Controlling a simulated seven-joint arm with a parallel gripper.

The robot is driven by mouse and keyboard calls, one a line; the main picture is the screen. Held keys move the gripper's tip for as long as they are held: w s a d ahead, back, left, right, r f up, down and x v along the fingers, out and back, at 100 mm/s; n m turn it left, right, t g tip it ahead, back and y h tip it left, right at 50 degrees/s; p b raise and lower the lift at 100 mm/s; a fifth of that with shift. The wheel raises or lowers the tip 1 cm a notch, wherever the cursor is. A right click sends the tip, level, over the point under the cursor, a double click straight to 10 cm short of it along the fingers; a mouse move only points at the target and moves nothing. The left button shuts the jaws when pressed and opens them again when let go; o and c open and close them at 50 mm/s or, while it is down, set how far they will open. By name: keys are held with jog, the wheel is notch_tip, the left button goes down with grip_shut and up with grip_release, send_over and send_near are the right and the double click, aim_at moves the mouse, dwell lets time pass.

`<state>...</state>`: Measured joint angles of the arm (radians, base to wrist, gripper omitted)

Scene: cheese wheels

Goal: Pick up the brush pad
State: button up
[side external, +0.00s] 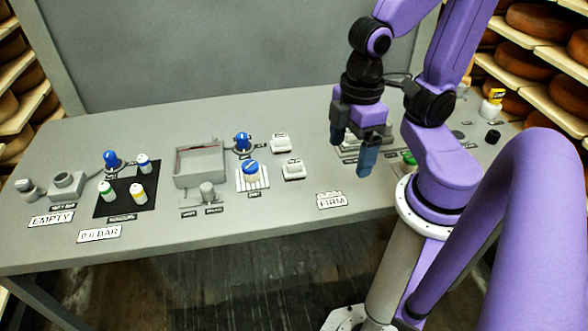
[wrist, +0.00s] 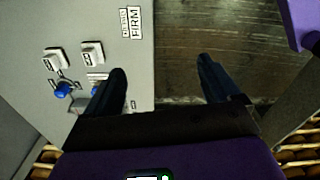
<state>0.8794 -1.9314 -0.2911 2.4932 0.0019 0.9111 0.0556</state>
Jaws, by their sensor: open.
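Two small white blocks stand near the middle of the table, a rear one (side external: 280,145) and a front one (side external: 293,171). Each has a small label too small to read, so I cannot tell whether either is the brush pad. They also show at the upper left of the wrist view as a left block (wrist: 54,60) and a right block (wrist: 92,54). My gripper (side external: 351,158) hangs above the table, to the right of both blocks, fingers pointing down. It is open and empty. In the wrist view my gripper (wrist: 162,66) spans the table's front edge and the floor.
A grey tray (side external: 178,168) and a blue-topped piece (side external: 250,170) on a striped base stand left of the blocks. A black mat (side external: 122,207) holds small bottles. A FIRM sign (side external: 331,200) lies near the front edge. Cheese shelves flank the table.

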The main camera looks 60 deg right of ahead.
jog(key=w+d+m, duration=0.2)
jog(key=w+m, duration=0.7)
jog(key=m, duration=1.1)
send_over(294, 161)
jog(key=f, duration=1.1)
jog(key=shift+s+a+f, duration=0.1)
jog(key=shift+s+f, duration=0.1)
jog(key=shift+s, duration=0.1)
jog(key=shift+w+f, duration=0.15)
jog(key=shift+f, duration=1.65)
jog(key=shift+w+f, duration=0.15)
jog(key=shift+f, duration=1.65)
jog(key=c, duration=1.2)
